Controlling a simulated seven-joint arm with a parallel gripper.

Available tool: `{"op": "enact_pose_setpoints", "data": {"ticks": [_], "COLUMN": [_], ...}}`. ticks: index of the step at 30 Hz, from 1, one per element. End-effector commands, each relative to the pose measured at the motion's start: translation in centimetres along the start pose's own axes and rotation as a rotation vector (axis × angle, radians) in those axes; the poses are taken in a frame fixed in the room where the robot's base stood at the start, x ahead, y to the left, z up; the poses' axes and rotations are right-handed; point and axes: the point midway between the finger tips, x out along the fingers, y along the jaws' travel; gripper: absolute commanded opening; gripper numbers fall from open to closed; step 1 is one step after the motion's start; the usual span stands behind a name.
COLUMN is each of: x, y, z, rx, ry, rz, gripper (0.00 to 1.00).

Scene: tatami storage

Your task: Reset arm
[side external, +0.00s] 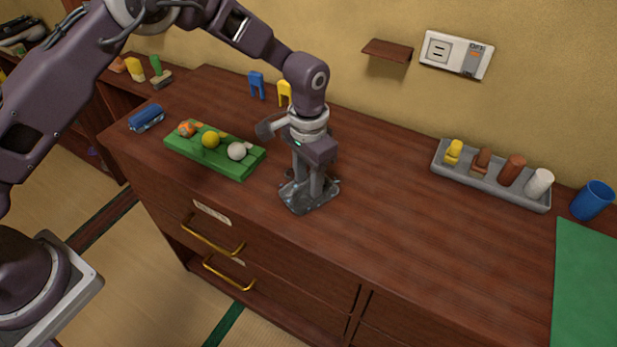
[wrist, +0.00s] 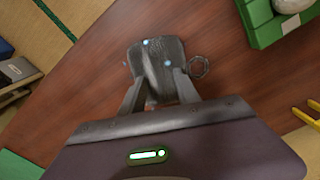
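My gripper (side external: 306,188) is low over the brown cabinet top, pointing down. Its two fingers stand apart over a dark grey, mottled object (side external: 298,205). In the wrist view, my gripper (wrist: 160,76) has one finger on each side of the raised middle of the same grey object (wrist: 143,55). A small ring-shaped part shows at the object's right. The object rests on the wood. Whether the fingertips touch it is not clear.
A green tray (side external: 185,154) with several balls lies left of my gripper, with a blue object (side external: 146,118) behind it. Blue (side external: 257,84) and yellow (side external: 284,93) pieces stand behind. A grey tray (side external: 490,183), blue cup (side external: 592,200) and green mat (side external: 586,285) are at right. The middle right is clear.

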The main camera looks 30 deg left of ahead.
Motion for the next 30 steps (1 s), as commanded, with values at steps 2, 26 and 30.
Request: {"op": "enact_pose_setpoints", "data": {"ticks": [2,26,30], "x": [-1.4,-25.1,-28.3], "y": [0.0,-5.0,-5.1], "z": [-0.1,13.4,22.9], "rx": [0.0,-0.186,-0.282], "ry": [0.006,0.232,0.348], "rz": [0.0,-0.027,-0.054], "gripper": [0.38,0.38,0.38]}}
